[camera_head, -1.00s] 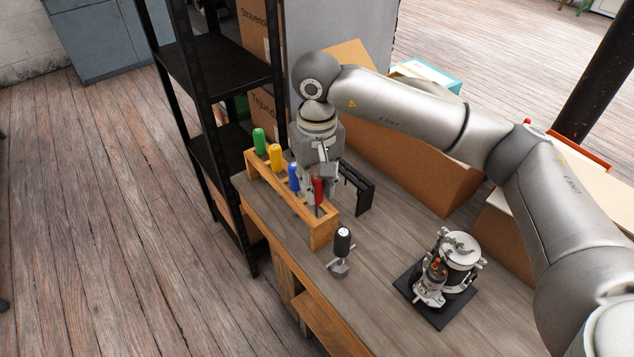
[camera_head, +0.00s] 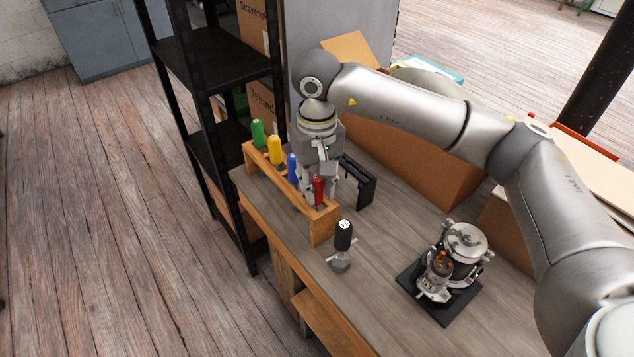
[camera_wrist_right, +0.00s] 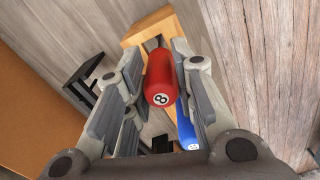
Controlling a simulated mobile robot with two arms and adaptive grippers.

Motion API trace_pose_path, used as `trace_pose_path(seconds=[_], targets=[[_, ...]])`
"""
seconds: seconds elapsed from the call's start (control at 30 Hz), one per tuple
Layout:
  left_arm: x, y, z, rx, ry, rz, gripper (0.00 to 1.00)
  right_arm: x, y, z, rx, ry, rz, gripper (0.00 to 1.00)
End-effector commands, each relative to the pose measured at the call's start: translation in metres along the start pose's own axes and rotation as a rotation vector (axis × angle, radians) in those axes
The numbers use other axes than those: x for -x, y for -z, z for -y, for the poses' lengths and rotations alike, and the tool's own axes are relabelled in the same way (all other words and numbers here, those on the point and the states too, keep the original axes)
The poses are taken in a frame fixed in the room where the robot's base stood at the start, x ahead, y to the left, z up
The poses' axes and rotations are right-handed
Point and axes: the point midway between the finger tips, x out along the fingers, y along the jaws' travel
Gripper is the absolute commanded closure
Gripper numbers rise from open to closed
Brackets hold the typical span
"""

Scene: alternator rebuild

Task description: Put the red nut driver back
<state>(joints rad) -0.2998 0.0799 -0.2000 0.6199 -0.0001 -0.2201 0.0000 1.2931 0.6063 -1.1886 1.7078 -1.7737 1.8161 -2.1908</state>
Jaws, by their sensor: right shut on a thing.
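The red nut driver (camera_head: 318,190) has a red handle marked 8 and stands at the near end of the wooden rack (camera_head: 322,228). My right gripper (camera_head: 318,192) points down over that end of the rack, with its fingers on both sides of the red handle. In the right wrist view the red handle (camera_wrist_right: 161,78) sits between the fingers, shut on it. The driver's lower end is hidden by the rack, so I cannot tell how deep it sits. My left gripper is in neither current view.
Blue (camera_head: 292,167), yellow (camera_head: 275,150) and green (camera_head: 258,134) drivers stand in the rack. A black holder (camera_head: 358,184) is right of it. A black-handled tool (camera_head: 343,240) stands in front, and an alternator (camera_head: 462,250) on a dark base is at right. Bare bench lies between them.

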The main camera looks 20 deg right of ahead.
Motion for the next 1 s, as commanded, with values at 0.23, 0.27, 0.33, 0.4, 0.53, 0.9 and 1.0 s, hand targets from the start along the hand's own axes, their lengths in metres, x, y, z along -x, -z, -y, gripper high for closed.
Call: trace_pose_path(seconds=[0.23,0.27,0.33,0.4,0.53,0.9,1.0], targets=[[0.001,0.0,0.0,0.0,0.0,0.0,0.6,0.001,0.0,0.0,0.0,0.0,-0.001,0.6],[0.001,0.0,0.0,0.0,0.0,0.0,0.6,0.001,0.0,0.0,0.0,0.0,-0.001,0.56],[0.001,0.0,0.0,0.0,0.0,0.0,0.6,0.001,0.0,0.0,0.0,0.0,0.0,0.51],[0.001,0.0,0.0,0.0,0.0,0.0,0.6,0.001,0.0,0.0,0.0,0.0,0.0,0.51],[0.001,0.0,0.0,0.0,0.0,0.0,0.6,0.001,0.0,0.0,0.0,0.0,0.0,0.51],[0.001,-0.001,0.0,0.0,0.0,0.001,0.6,0.04,0.001,0.0,0.0,0.0,-0.006,0.51],[0.001,-0.001,0.0,0.0,0.0,0.0,0.6,0.062,0.001,0.0,0.0,0.0,-0.005,0.51]])
